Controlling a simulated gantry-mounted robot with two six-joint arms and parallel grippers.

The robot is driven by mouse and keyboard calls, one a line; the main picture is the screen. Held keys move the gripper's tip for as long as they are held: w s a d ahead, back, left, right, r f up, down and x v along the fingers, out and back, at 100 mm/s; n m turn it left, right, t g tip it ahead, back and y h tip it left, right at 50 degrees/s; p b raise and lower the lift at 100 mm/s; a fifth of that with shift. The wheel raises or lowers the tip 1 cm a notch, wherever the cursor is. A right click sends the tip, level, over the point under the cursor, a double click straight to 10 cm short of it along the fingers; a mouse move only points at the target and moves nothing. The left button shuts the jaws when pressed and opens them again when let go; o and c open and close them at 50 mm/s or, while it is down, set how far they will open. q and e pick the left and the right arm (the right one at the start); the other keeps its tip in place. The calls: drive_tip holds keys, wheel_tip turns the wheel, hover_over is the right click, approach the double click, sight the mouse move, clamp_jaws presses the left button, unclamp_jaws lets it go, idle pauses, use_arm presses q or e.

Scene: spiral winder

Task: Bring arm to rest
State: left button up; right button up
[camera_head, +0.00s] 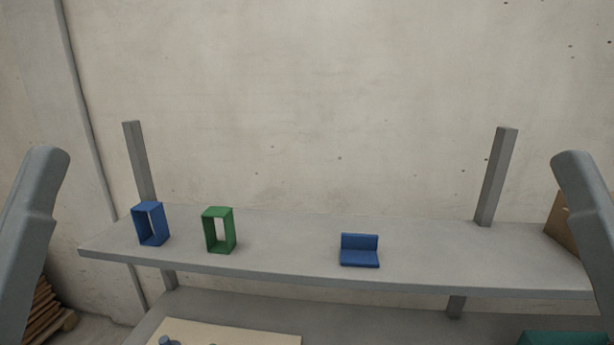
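Two grey links of my arms show, one at the left edge and one at the right edge of the head view. Both stand upright and lean slightly. Neither gripper shows in the view, so what they hold or touch is hidden. No contact between my arms and the shelf objects is visible.
A grey shelf (300,232) holds a blue open frame (141,225), a green open frame (231,230) and a blue L-shaped piece (360,259). Below are a pale board (240,336) and a teal object (565,338). Two grey posts rise behind. The shelf between the pieces is clear.

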use_arm(q)
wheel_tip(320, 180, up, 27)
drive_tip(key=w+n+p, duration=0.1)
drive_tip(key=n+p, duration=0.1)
drive_tip(key=p, duration=2.6)
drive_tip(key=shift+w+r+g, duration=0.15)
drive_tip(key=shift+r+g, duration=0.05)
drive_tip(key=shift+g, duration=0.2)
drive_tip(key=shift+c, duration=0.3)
